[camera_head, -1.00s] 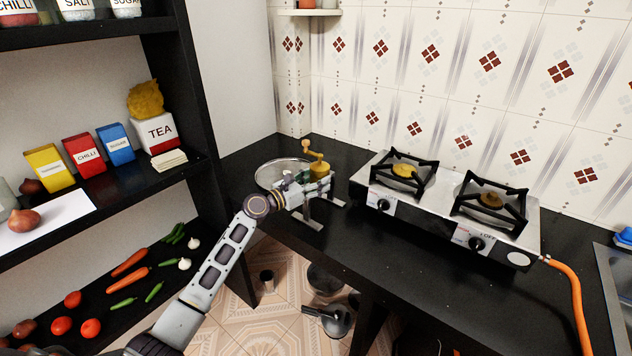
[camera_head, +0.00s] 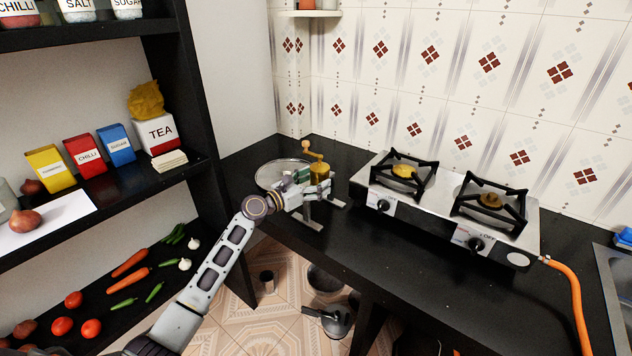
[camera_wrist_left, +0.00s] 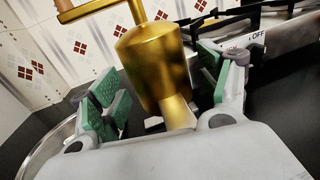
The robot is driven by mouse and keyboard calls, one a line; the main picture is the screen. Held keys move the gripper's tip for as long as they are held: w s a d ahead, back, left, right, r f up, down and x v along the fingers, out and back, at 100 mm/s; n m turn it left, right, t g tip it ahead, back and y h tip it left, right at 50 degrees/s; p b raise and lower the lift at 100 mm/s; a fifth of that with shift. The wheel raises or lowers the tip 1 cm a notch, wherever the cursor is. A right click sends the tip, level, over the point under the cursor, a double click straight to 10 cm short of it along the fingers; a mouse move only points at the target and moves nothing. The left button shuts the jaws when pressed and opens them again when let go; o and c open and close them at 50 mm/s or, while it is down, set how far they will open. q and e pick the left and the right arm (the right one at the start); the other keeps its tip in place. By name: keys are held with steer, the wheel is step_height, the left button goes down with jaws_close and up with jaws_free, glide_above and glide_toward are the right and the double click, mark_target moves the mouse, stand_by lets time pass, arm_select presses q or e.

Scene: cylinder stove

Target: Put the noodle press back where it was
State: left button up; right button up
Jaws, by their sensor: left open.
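The noodle press (camera_head: 320,172) is a golden brass cylinder with a crank handle on top. It stands upright on the black counter, between a round metal tray and the stove. My left gripper (camera_head: 316,184) is at the press, with its fingers on either side of the body. In the left wrist view the press (camera_wrist_left: 156,65) is between the green finger pads, with gaps visible on both sides. The left gripper is open. The lower part of the press is partly hidden by the gripper. My right gripper is not in view.
The round metal tray (camera_head: 270,173) lies left of the press, close to my gripper. The two-burner stove (camera_head: 440,205) stands close on the right, with an orange gas hose. Shelves (camera_head: 195,165) with spice boxes and vegetables are at left. The front counter is bare.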

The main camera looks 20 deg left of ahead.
arm_select(q)
steer(key=shift+v, duration=5.75)
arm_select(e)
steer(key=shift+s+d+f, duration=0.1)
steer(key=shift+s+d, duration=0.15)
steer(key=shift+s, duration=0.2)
